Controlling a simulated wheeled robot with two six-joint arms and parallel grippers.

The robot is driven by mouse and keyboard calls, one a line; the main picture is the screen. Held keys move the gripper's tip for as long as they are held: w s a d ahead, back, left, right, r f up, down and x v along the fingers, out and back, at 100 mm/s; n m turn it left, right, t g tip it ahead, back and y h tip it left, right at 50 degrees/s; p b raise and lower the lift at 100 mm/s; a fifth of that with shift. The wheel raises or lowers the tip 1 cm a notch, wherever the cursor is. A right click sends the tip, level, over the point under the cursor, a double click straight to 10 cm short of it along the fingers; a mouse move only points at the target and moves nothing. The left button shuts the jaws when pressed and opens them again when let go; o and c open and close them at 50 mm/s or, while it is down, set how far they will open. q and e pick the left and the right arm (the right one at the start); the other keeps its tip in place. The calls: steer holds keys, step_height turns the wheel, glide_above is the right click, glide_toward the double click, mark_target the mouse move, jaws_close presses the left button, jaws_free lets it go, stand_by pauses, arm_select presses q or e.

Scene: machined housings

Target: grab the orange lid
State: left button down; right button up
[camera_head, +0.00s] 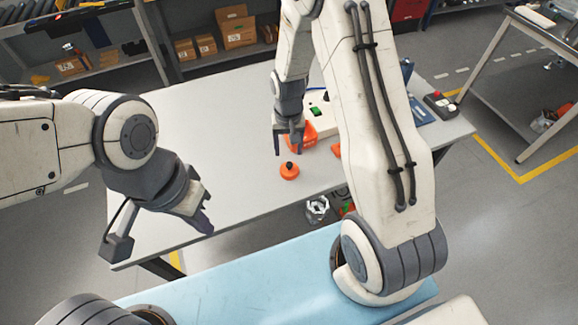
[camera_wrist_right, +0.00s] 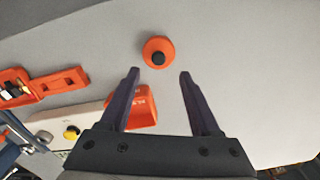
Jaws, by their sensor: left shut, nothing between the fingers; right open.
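The orange lid (camera_head: 289,171) is a small round disc with a black knob, lying on the grey table. It also shows in the right wrist view (camera_wrist_right: 158,51), just beyond the fingertips and slightly left of the middle of the gap. My right gripper (camera_head: 288,150) is open and empty, pointing down above and behind the lid in the head view. Its two fingers also show in the right wrist view (camera_wrist_right: 158,74), apart from the lid. My left gripper (camera_head: 207,217) is shut and empty over the table's front left part, well away from the lid.
An orange box (camera_head: 302,134) stands close behind my right gripper. An open orange case (camera_wrist_right: 42,88) and a white panel with buttons (camera_wrist_right: 62,122) show in the right wrist view. The table (camera_head: 190,115) is clear on its left side. A red-buttoned control box (camera_head: 440,104) sits at the right.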

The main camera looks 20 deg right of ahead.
mark_target(289, 164)
steer(key=shift+f, duration=0.65)
steer(key=f+p, duration=0.1)
steer(key=f, duration=0.1)
steer(key=f+p, duration=0.1)
steer(key=f, duration=0.1)
steer(key=shift+s+d+f, duration=0.1)
steer(key=shift+s+f, duration=0.1)
steer(key=shift+f, duration=0.4)
jaws_close()
